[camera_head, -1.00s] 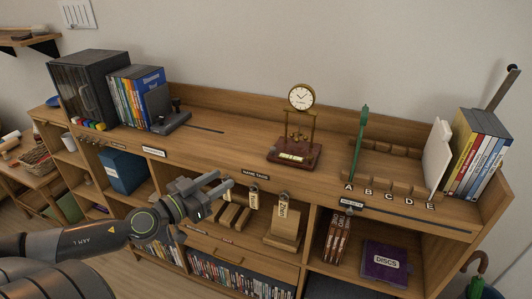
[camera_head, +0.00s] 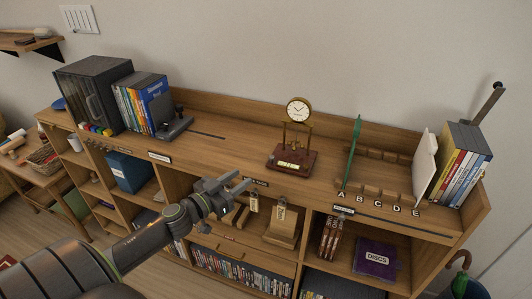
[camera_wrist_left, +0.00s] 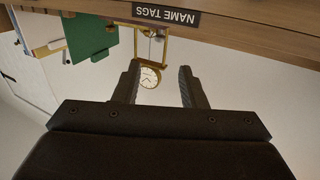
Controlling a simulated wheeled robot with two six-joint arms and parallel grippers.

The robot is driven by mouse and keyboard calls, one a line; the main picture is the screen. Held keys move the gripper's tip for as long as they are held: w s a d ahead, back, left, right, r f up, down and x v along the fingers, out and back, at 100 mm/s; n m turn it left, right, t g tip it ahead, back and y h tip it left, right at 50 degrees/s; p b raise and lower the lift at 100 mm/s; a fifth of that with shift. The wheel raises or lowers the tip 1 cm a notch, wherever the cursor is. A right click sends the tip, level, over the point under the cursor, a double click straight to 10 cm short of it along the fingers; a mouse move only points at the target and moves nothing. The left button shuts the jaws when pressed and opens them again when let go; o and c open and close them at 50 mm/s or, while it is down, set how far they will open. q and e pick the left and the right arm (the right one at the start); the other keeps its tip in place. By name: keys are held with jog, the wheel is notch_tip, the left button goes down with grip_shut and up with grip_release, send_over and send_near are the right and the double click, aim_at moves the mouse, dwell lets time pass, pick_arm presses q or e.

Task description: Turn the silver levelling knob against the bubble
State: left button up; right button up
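A small clock (camera_head: 299,110) with a round white dial stands upright on a dark red-brown base (camera_head: 291,162) on the shelf top. A pale level vial (camera_head: 289,166) lies along the front of the base; its bubble and the silver knob are too small to make out. My left gripper (camera_head: 243,185) is in front of the shelf's front edge, below and left of the clock, apart from it. It is open and empty. In the left wrist view the clock dial (camera_wrist_left: 150,77) shows upside down between the fingers. My right gripper is in neither view.
A "NAME TAGS" label (camera_wrist_left: 153,14) is on the shelf edge near my left gripper. Right of the clock stand a green divider (camera_head: 352,152) and a lettered rack (camera_head: 384,195). The shelf top left of the clock is mostly clear.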

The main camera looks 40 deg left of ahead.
aim_at(270, 159)
pick_arm(q)
jog(key=w+p, duration=0.1)
jog(key=w, duration=0.3)
jog(key=w+d+p, duration=0.1)
jog(key=w, duration=0.2)
jog(key=w+p, duration=0.2)
jog(key=w, duration=0.2)
jog(key=shift+w+d, duration=0.3)
jog(key=shift+d, duration=0.1)
grip_shut()
